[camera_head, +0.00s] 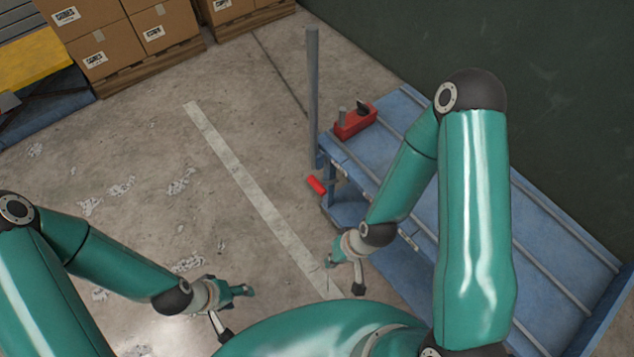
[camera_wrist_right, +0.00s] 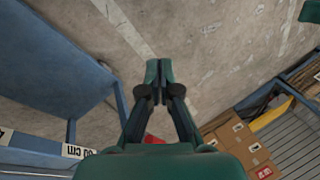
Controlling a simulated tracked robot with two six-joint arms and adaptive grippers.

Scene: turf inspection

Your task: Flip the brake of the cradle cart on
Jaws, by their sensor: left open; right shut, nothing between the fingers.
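The blue cradle cart (camera_head: 398,108) stands at the right in the head view, and its frame fills the left of the right wrist view (camera_wrist_right: 55,55). A red patch (camera_wrist_right: 152,139), probably this handle, shows partly hidden behind the gripper in the right wrist view. My right gripper (camera_head: 328,263) is shut and empty, beside the cart and nearer me than the handle, apart from it; its closed tips (camera_wrist_right: 158,70) show over floor. My left gripper (camera_head: 249,291) is open and empty over the floor, further left.
The grey post (camera_head: 313,95) rises at the cart's corner. A red tool (camera_head: 355,120) lies on the cart top. Stacked cartons (camera_head: 120,35) on pallets stand at the back left. A dark wall (camera_head: 480,50) is behind the cart. The floor left of it is clear.

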